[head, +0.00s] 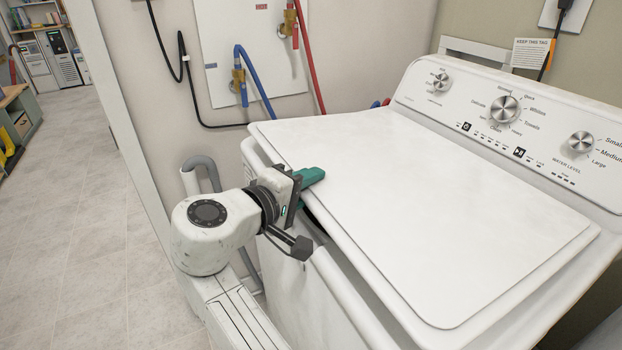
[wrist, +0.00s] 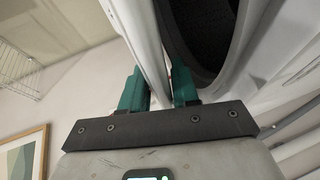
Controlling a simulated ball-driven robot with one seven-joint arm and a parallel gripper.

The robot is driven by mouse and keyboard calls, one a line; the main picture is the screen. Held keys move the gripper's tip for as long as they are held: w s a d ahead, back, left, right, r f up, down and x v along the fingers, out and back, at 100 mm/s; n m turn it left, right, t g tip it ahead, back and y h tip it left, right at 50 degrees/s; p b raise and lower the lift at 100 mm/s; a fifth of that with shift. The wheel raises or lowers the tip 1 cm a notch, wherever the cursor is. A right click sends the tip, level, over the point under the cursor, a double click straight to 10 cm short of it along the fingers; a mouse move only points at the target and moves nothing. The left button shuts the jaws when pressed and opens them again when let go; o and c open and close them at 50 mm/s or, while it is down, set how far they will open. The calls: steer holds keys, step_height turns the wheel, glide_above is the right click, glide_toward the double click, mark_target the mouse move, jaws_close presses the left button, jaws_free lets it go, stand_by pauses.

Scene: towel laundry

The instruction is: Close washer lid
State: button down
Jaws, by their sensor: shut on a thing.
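The white washer (head: 335,295) stands at the right in the head view. Its flat white lid (head: 430,190) lies low over the top, with a dark gap under its front edge near my gripper. My gripper (head: 312,176) reaches the lid's front edge, one teal finger showing over it. In the wrist view, the two teal fingers of my gripper (wrist: 158,82) stand on either side of the white lid edge (wrist: 135,35), shut on it. The washer's dark opening (wrist: 205,30) shows beside the right finger there. The lower finger is hidden in the head view.
The control panel (head: 505,110) with knobs rises behind the lid. Blue and red hoses (head: 255,80) and a grey drain pipe (head: 205,170) are at the wall beside the washer. The tiled floor (head: 90,210) at the left is clear.

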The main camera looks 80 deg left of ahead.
steer(key=shift+w+f, duration=0.1)
steer(key=shift+f, duration=0.1)
steer(key=c, duration=1.1)
jaws_free()
steer(key=shift+c, duration=0.2)
steer(key=shift+r, duration=0.15)
steer(key=shift+s+d+r, duration=0.1)
steer(key=shift+s+d, duration=0.15)
steer(key=shift+s, duration=0.1)
steer(key=v, duration=0.9)
steer(key=shift+s+d+p, duration=0.25)
steer(key=shift+s+p, duration=0.1)
steer(key=shift+p, duration=0.05)
